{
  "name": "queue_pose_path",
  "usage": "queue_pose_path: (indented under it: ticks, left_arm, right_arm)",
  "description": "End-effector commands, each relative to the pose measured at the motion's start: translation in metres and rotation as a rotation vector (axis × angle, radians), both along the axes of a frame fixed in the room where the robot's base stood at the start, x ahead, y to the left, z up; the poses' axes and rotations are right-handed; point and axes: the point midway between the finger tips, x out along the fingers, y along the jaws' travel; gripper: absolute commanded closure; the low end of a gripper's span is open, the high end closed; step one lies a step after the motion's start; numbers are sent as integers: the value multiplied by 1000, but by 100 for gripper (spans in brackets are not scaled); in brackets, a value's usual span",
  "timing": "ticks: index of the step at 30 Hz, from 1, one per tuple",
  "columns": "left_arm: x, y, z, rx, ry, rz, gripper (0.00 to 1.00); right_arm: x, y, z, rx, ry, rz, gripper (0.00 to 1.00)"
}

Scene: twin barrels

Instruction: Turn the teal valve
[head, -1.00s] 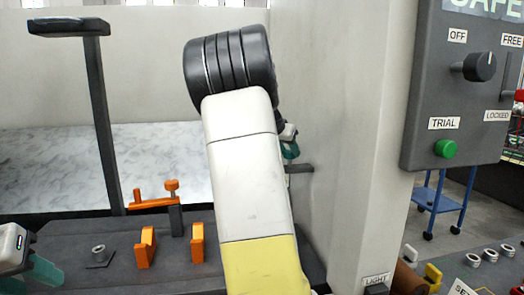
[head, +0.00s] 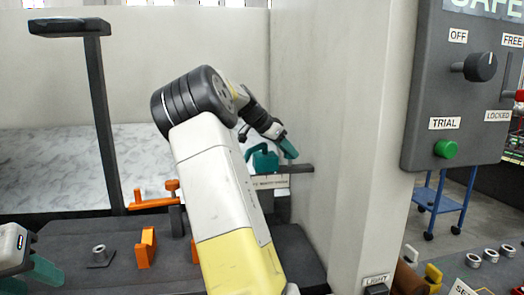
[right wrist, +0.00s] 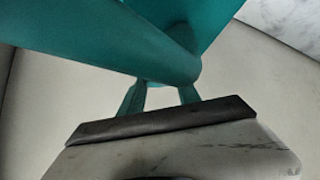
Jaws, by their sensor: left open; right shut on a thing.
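The teal valve (head: 264,160) is at the back right of the work area, close to the wall and partly hidden by my right arm. My right gripper (head: 287,149), with teal fingers, is down at it and shut on it. In the right wrist view, broad teal parts of the valve (right wrist: 110,35) fill the top, against the short teal fingers of my right gripper (right wrist: 160,97). The like colours make the exact contact hard to tell. My left gripper (head: 40,272) is open at the lower left edge, far from the valve, and partly cut off.
A dark bar (head: 298,168) juts from the wall beside the valve, with a small label (head: 270,183) below. A dark post (head: 98,120) and orange blocks (head: 146,248) stand left of my right arm. A grey control panel (head: 455,140) hangs at right.

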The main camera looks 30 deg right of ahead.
Motion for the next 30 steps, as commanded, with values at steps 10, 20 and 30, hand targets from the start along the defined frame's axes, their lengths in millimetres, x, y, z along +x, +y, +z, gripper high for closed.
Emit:
queue_pose_path:
  ticks: [10, 20, 30]
  left_arm:
    - [0, 0, 0, 0, 0, 0, 59]
    - [0, 0, 0, 0, 0, 0, 59]
    - [0, 0, 0, 0, 0, 0, 59]
  right_arm:
    - [5, -2, -1, -3, 0, -332, 100]
    - [7, -2, -1, 0, -2, -546, 100]
    - [7, -3, -1, 1, -1, -652, 100]
